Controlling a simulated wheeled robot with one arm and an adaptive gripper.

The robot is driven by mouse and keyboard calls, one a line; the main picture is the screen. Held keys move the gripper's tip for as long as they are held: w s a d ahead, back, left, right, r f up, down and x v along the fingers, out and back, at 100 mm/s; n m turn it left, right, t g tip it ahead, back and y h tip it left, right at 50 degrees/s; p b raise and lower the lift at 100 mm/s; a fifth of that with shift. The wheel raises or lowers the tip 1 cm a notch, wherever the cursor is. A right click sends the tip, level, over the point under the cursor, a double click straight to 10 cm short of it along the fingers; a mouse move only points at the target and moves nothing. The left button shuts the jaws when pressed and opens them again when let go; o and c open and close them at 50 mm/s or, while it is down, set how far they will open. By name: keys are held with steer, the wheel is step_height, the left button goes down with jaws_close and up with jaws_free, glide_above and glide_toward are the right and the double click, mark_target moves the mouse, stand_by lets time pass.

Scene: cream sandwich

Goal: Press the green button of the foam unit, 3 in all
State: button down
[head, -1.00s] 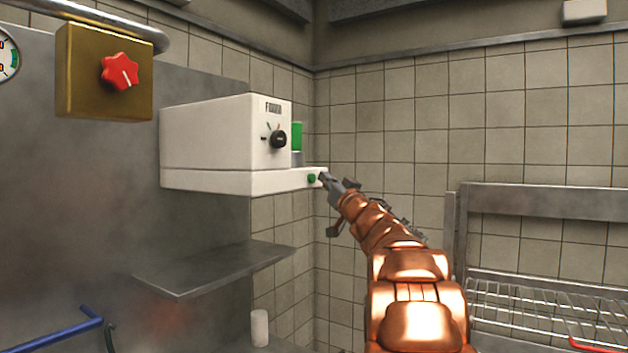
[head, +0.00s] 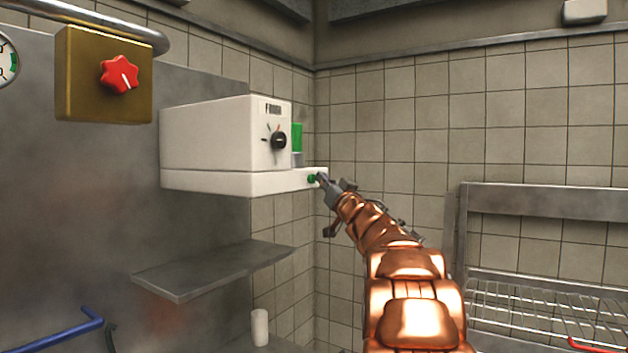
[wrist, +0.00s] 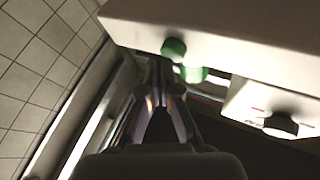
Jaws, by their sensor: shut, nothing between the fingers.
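The white foam unit (head: 215,140) is mounted on the wall at centre left, with a black dial (head: 278,140) on its front. Its green button (head: 312,179) sits on the lower front ledge, near the right end. My gripper (head: 321,178) is shut and empty, its fingertips right beside the button. In the wrist view the green button (wrist: 174,48) is just beyond the tips of my gripper (wrist: 160,62). I cannot tell whether the tips touch it.
A metal shelf (head: 212,270) is below the unit, with a white cylinder (head: 260,327) lower down. A brass box with a red knob (head: 119,74) is at upper left. A wire rack (head: 545,305) is at lower right.

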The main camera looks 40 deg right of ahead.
steer(key=shift+w+a, duration=0.15)
steer(key=shift+w, duration=0.3)
stand_by(0.6)
stand_by(0.4)
steer(key=shift+s+d+r+p, duration=0.1)
steer(key=shift+s+d+p, duration=0.1)
steer(key=shift+s+p, duration=0.65)
steer(key=s+p, duration=0.1)
steer(key=s+d, duration=0.1)
steer(key=s, duration=0.1)
steer(key=s+p, duration=0.1)
steer(key=shift+s+d+p, duration=0.3)
steer(key=shift+s+p, duration=0.05)
steer(key=shift+s, duration=0.05)
stand_by(1.8)
